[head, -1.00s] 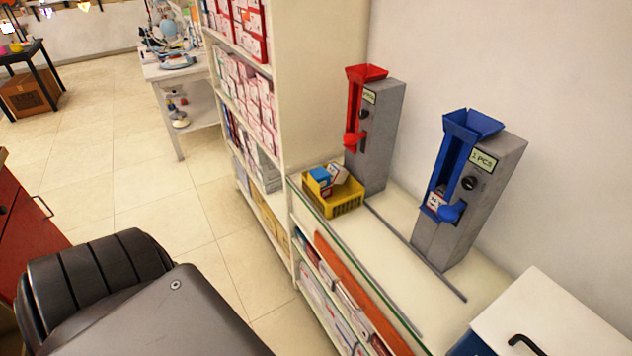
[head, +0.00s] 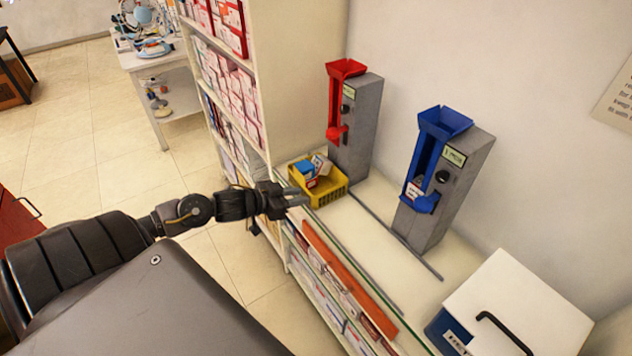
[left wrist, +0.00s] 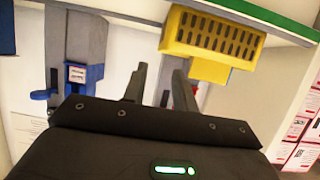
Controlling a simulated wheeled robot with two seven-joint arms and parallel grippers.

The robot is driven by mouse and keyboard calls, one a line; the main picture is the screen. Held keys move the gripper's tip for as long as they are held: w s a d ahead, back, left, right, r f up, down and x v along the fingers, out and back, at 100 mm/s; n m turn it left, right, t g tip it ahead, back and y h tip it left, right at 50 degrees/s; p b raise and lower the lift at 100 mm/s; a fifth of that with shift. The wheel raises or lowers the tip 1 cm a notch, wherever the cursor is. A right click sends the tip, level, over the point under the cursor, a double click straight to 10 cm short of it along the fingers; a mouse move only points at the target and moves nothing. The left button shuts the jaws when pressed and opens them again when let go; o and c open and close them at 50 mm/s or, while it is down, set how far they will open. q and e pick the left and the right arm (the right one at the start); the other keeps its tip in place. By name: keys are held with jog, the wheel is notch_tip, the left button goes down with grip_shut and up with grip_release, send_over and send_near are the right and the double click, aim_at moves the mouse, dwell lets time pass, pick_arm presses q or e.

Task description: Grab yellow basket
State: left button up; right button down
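The yellow basket (head: 328,189) stands on the counter at the foot of the red dispenser, with a blue box and a few pale boxes inside. My left gripper (head: 301,196) reaches in from the left, close to the basket's near left side. In the left wrist view the basket (left wrist: 212,36) shows at the top, beyond and to the right of the fingers. The left gripper's two fingers (left wrist: 160,88) are apart with nothing between them. No contact with the basket is visible. My right gripper is in neither view.
A red dispenser (head: 352,130) stands behind the basket, and a blue dispenser (head: 440,185) farther right. A glass-edged counter (head: 375,265) runs along the front. A tall stocked shelf (head: 262,100) rises left of the basket. A white-lidded box (head: 520,305) sits at lower right.

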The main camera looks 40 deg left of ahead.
pick_arm(q)
jog(key=x, duration=0.5)
jog(key=shift+w+d+f, duration=0.1)
jog(key=shift+w+f, duration=0.1)
jog(key=shift+w, duration=0.1)
jog(key=shift+w+p, duration=0.3)
jog(key=shift+p, duration=0.15)
jog(key=x, duration=0.1)
jog(key=p+x, duration=0.1)
jog(key=x, duration=0.1)
jog(key=shift+w+d+r, duration=0.1)
jog(key=shift+w, duration=0.3)
jog(key=shift+w+d+f, duration=0.15)
jog(key=shift+w+f, duration=0.15)
jog(key=shift+w, duration=0.1)
grip_shut()
